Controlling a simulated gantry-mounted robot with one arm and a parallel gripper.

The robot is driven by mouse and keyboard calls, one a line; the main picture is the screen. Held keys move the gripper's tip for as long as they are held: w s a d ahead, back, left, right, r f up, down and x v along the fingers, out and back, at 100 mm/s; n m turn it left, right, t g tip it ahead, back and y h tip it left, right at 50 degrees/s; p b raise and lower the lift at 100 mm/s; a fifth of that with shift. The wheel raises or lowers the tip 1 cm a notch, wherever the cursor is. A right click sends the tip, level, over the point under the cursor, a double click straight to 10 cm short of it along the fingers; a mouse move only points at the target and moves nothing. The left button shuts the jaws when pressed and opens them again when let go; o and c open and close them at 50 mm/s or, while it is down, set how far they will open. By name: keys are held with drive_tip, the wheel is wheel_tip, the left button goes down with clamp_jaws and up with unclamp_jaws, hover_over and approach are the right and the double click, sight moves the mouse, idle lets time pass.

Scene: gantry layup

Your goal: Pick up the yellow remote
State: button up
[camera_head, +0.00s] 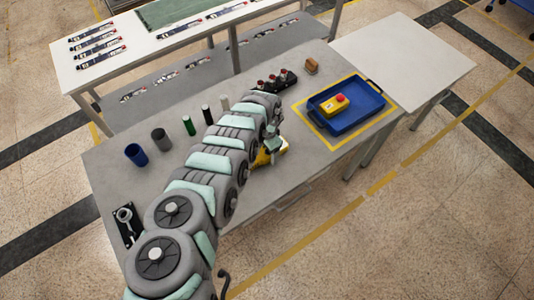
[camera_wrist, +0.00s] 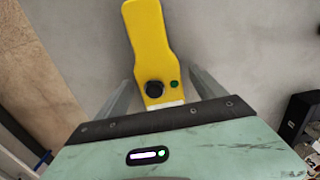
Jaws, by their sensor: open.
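The yellow remote (camera_wrist: 148,40) lies on the grey table, with a black knob and a green button near its lower end in the wrist view. In the head view the remote (camera_head: 263,158) shows only in part beside my arm's end, which hides the rest. My gripper (camera_wrist: 162,78) is open, with one finger on each side of the remote's knob end and a visible gap on both sides. My gripper (camera_head: 273,148) shows small in the head view, over the remote near the table's front edge.
A blue tray (camera_head: 376,104) inside a yellow taped outline holds a yellow box with a red button (camera_head: 335,105). Several cylinders, including a blue cup (camera_head: 135,154), stand along the table's back left. A brown block (camera_head: 311,66) is behind the tray.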

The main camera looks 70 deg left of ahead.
drive_tip(key=shift+f, duration=0.15)
clamp_jaws()
idle(0.9)
